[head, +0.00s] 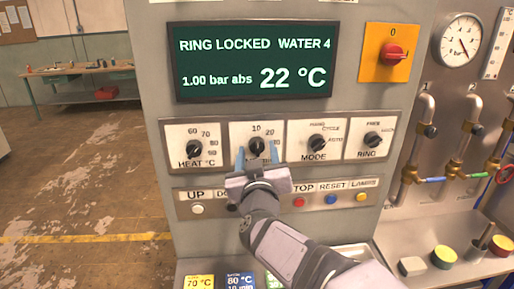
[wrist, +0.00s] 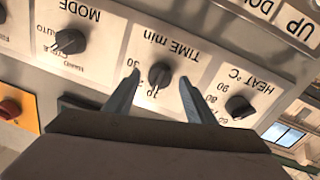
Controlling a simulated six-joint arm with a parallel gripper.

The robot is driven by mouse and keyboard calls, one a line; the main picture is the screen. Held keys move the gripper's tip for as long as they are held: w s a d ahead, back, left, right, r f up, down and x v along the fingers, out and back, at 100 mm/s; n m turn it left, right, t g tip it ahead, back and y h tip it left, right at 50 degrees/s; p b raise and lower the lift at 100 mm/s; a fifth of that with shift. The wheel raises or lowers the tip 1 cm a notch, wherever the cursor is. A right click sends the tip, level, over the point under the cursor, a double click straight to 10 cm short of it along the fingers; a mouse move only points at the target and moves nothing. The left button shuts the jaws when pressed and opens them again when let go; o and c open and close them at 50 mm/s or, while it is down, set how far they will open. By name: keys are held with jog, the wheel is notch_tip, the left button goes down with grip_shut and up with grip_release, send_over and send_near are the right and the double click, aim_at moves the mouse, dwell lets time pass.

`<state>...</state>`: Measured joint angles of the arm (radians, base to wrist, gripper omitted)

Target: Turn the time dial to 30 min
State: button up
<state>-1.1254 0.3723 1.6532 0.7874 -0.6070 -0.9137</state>
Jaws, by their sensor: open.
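The time dial (head: 257,145) is a round black knob on a white plate marked TIME min, second from the left in the dial row. In the wrist view the plate is upside down, and the time dial (wrist: 160,73) has its white pointer mark toward 10. My gripper (head: 257,154) is open in front of this plate, one blue-grey finger on each side of the knob. In the wrist view my gripper (wrist: 158,78) shows a gap between each finger and the knob. My fingers hide part of the plate's scale in the head view.
The heat dial (head: 194,148) is close on the left, the mode dial (head: 317,141) on the right, then the ring dial (head: 373,139). A button row, with a red button (head: 299,202), runs below. A display (head: 255,62) and a red switch (head: 393,55) are above.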

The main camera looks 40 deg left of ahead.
jog(key=shift+w+a, duration=0.2)
jog(key=shift+w, duration=0.05)
jog(key=c, duration=1)
jog(key=shift+c, duration=0.2)
